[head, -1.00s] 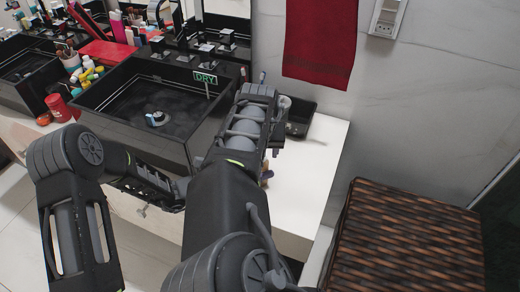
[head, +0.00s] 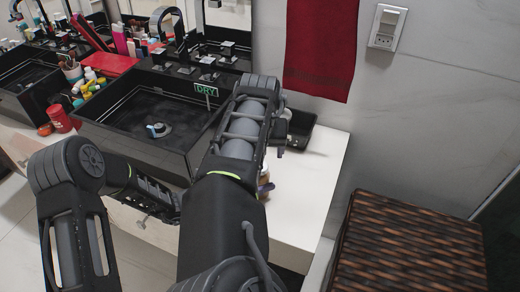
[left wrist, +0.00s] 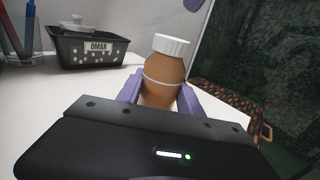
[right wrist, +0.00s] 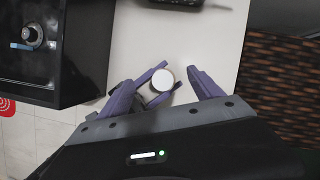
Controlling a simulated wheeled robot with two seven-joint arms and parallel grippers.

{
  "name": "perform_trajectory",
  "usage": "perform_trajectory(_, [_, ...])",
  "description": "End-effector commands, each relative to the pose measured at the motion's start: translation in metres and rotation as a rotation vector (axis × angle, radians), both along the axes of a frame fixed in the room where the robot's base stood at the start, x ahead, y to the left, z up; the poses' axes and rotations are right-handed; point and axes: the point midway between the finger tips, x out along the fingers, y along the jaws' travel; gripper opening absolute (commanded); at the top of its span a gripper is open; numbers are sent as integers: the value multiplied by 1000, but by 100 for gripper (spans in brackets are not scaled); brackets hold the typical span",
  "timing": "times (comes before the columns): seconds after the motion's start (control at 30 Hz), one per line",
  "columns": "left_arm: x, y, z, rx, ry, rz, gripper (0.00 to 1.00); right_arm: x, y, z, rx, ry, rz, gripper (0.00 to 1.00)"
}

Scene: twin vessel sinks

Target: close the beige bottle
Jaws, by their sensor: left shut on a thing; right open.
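The beige bottle (left wrist: 162,80) stands upright in the left wrist view, with a white cap (left wrist: 172,44) on its top and a pale band around its body. I cannot tell how tightly the cap sits. My left gripper (left wrist: 160,88) is shut on the bottle's body, one purple finger on each side. In the right wrist view the white cap (right wrist: 162,80) shows from above. My right gripper (right wrist: 163,77) is open, its fingers apart on both sides of the cap, not touching it. In the head view only a sliver of the bottle (head: 264,175) shows beside my right arm.
A black tray (head: 301,138) labelled OMAR in the left wrist view sits at the back of the white counter (head: 310,185). A black vessel sink (head: 115,125) with a DRY sign (head: 206,90) stands left. A woven brown basket (head: 405,245) is at right.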

Motion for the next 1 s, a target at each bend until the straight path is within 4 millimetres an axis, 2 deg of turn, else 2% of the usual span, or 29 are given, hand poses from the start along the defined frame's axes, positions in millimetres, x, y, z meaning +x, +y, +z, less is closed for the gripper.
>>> perform_trajectory(0.07, [0, 0, -1, 1, 1, -1, 0, 0, 0, 0, 0, 0, 0, 83])
perform_trajectory(0.47, [0, 0, 0, 0, 0, -1, 0, -2, 0, 6, 0, -1, 1, 83])
perform_trajectory(0.67, [0, 0, 0, 0, 0, 0, 0, -12, 1, 29, -1, -3, 2, 83])
perform_trajectory(1.0, [0, 0, 0, 0, 0, 0, 0, -37, 2, 90, -1, -3, 1, 83])
